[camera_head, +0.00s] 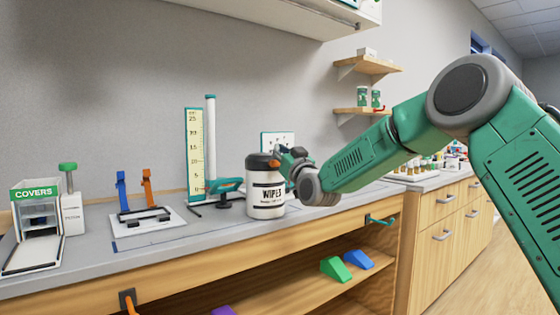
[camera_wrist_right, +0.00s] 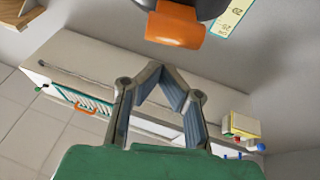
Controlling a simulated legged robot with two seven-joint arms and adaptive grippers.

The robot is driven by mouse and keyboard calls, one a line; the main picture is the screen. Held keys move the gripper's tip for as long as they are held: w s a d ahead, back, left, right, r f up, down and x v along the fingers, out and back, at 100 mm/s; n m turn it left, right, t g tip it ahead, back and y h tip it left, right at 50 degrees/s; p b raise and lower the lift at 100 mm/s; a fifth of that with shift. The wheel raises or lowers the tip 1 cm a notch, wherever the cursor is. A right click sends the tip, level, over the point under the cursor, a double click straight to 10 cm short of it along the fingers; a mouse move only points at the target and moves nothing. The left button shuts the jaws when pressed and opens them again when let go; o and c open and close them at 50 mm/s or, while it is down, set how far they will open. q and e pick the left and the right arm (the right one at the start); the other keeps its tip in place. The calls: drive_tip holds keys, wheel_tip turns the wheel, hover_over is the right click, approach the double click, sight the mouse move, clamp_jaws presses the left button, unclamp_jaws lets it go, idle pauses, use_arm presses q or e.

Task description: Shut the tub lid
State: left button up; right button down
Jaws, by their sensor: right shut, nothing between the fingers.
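The white WIPES tub (camera_head: 265,198) stands upright on the grey counter, left of my right arm. Its black lid (camera_head: 259,162) sits on top, with an orange tab (camera_head: 274,163) on the side toward my arm. I cannot tell whether the lid is fully pressed down. My right gripper (camera_head: 287,156) is at lid height, close beside the tab, and partly hides the tub's right edge. In the right wrist view the fingers (camera_wrist_right: 160,72) are shut and empty, and the orange tab (camera_wrist_right: 176,24) appears just beyond the tips. My left gripper is not in view.
A teal-handled device (camera_head: 226,188) and a tall height gauge (camera_head: 195,145) stand left of the tub. Further left are a stand with orange and blue clips (camera_head: 147,188) and a COVERS box (camera_head: 36,215). A wall cabinet (camera_head: 290,12) hangs above.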

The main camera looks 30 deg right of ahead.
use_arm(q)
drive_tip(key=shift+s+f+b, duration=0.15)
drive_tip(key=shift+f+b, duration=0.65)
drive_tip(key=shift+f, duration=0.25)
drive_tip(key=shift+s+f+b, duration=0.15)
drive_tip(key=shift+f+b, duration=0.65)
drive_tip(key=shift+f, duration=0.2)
use_arm(e)
drive_tip(key=shift+s+f+t, duration=0.2)
drive_tip(key=shift+s+f, duration=0.1)
drive_tip(key=shift+f, duration=0.65)
drive_tip(key=shift+s+f+t, duration=0.2)
drive_tip(key=shift+s+f, duration=0.05)
drive_tip(key=shift+f, duration=0.7)
